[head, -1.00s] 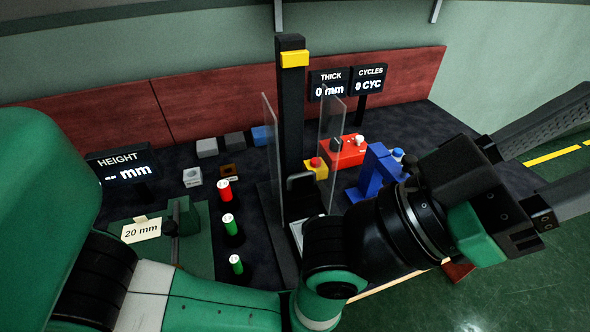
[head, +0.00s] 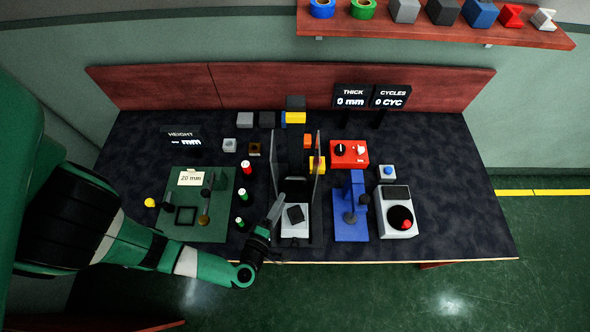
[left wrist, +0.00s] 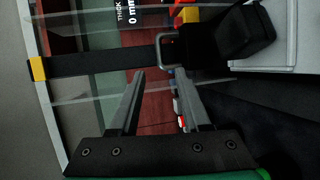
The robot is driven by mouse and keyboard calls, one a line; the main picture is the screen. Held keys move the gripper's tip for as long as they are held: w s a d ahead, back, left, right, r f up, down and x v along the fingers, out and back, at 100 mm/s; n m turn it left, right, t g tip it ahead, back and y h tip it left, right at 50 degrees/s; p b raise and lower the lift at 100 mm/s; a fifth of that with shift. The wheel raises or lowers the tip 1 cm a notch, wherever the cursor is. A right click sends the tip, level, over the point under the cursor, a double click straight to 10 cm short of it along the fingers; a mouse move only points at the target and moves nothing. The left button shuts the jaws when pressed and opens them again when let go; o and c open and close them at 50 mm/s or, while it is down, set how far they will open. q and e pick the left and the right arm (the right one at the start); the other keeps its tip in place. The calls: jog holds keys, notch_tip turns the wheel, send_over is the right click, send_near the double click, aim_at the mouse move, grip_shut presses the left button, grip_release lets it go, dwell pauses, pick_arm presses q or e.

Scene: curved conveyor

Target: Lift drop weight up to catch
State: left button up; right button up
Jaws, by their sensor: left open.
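The drop-weight tower (head: 296,150) is a dark upright post with a yellow block (head: 296,117) near its top. In the left wrist view the tower lies sideways, with the yellow block (left wrist: 38,68) at the left. The black drop weight (left wrist: 235,35) has a thin U-shaped handle (left wrist: 166,50) and sits low, near the pale base. My left gripper (head: 279,203) is at the front left of the tower, open and empty. In the left wrist view its fingertips (left wrist: 160,72) point toward the handle, which appears just beyond them; contact cannot be told. My right gripper is not in view.
Clear panels (head: 318,165) flank the tower. A green fixture (head: 215,225) stands left, with red and green cylinders between. A blue stand (head: 350,228), red box (head: 349,154) and white device (head: 397,221) stand right. A shelf (head: 440,32) hangs above.

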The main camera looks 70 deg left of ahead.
aim_at(295, 178)
pick_arm(q)
jog(key=b+x, duration=0.2)
jog(key=x, duration=0.9)
jog(key=shift+w+a, duration=0.2)
jog(key=shift+w, duration=0.1)
grip_shut()
dwell(1.0)
